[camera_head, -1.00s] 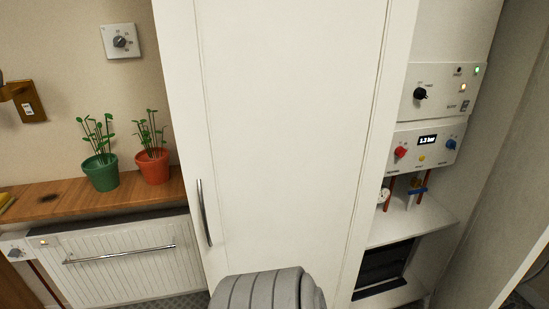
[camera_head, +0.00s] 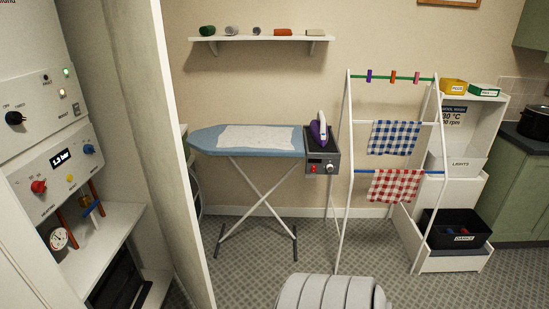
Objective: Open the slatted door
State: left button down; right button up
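No door with visible slats shows in the head view. A pale upright panel (camera_head: 160,150) stands at the left, seen almost edge-on, beside the boiler cupboard. I cannot tell whether it is a door, and I see no slats or handle on it. Neither of my grippers is in view.
At the left are white control boxes (camera_head: 58,170) with knobs and a gauge. An ironing board (camera_head: 225,141) with an iron (camera_head: 319,132), a drying rack (camera_head: 343,190) with checked cloths and a white laundry unit (camera_head: 458,262) stand along the wall. Grey patterned floor (camera_head: 245,270) is open in front.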

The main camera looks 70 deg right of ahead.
aim_at(137, 33)
jog(key=z, duration=1.7)
jog(key=i, duration=1)
